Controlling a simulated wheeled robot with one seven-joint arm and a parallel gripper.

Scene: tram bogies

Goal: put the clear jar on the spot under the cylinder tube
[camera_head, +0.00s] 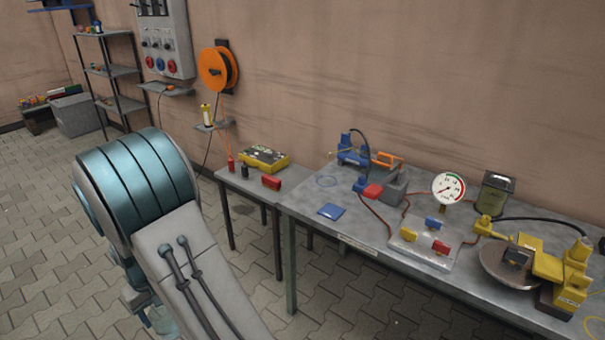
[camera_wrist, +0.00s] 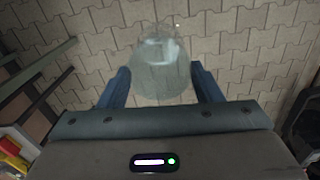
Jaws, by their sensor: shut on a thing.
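The clear jar (camera_wrist: 163,72) is between the two blue fingers of my gripper (camera_wrist: 163,84) in the wrist view. The gripper is shut on it, and the paved floor shows through and around it. A thin blue ring mark (camera_head: 327,181) lies bare on the workbench's left part. A blue device with a thin tube (camera_head: 352,152) stands just behind it. A yellow ring mark (camera_head: 595,328) shows partly at the right edge, near a yellow cylinder device (camera_head: 562,268).
The workbench (camera_head: 300,200) carries a blue pad (camera_head: 331,211), a pressure gauge (camera_head: 448,188), a clear tray (camera_head: 422,248), a round dish (camera_head: 492,262) and a green canister (camera_head: 496,194). A smaller table (camera_head: 240,181) adjoins its left. Hoses cross the bench.

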